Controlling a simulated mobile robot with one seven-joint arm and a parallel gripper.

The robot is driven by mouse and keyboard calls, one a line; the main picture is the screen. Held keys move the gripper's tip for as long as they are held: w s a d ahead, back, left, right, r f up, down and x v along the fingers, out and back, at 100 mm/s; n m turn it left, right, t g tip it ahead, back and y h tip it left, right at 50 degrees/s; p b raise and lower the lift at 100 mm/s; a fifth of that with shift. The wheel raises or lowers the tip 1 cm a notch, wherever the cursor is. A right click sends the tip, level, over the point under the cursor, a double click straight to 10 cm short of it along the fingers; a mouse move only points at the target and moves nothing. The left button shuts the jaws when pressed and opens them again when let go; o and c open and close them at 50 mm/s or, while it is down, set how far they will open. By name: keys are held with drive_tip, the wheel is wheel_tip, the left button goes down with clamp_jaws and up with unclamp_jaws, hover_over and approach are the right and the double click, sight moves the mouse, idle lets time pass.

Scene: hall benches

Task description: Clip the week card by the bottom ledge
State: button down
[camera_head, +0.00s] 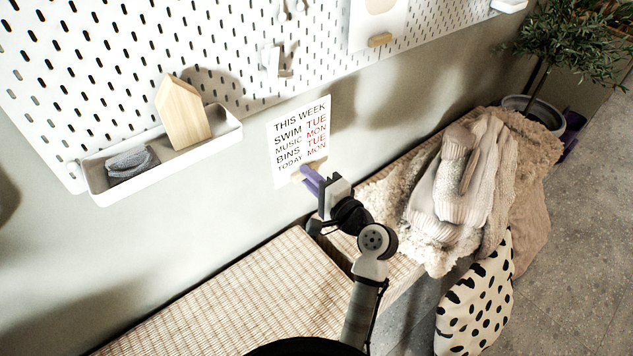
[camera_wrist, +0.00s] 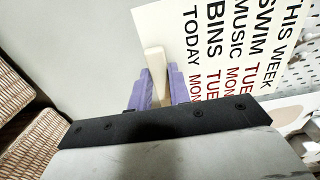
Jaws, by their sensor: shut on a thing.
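The week card (camera_head: 292,112) is a white sheet with black and red print, headed "THIS WEEK". It is held upright in front of the wall, below the pegboard's lower edge. It also shows in the wrist view (camera_wrist: 180,17), turned sideways. A pale wooden clip (camera_wrist: 155,62) sits at the card's bottom edge, by the "TODAY" line. My gripper (camera_wrist: 157,88) has purple fingers, one on each side of the clip, shut on it. In the head view my gripper (camera_head: 311,178) is at the card's bottom edge and hides part of the clip.
A white ledge (camera_head: 215,145) on the white pegboard (camera_head: 120,60) bears a wooden house (camera_head: 183,115) and a grey cloth (camera_head: 132,163). Another card (camera_head: 365,22) with a wooden clip (camera_head: 380,40) hangs upper right. Below are a woven bench (camera_head: 240,295), knitwear (camera_head: 470,165) and a spotted cushion (camera_head: 475,305).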

drive_tip(key=p+x, duration=0.1)
drive_tip(key=x, duration=0.7)
drive_tip(key=shift+w, duration=0.15)
idle(0.3)
drive_tip(key=shift+a, duration=0.15)
drive_tip(key=shift+r+p, duration=1.45)
drive_tip(key=shift+r, duration=0.1)
idle(1.0)
drive_tip(key=shift+f, duration=0.1)
wheel_tip(320, 180, down, 4)
drive_tip(key=b, duration=0.3)
idle(0.6)
drive_tip(key=shift+v, duration=2.5)
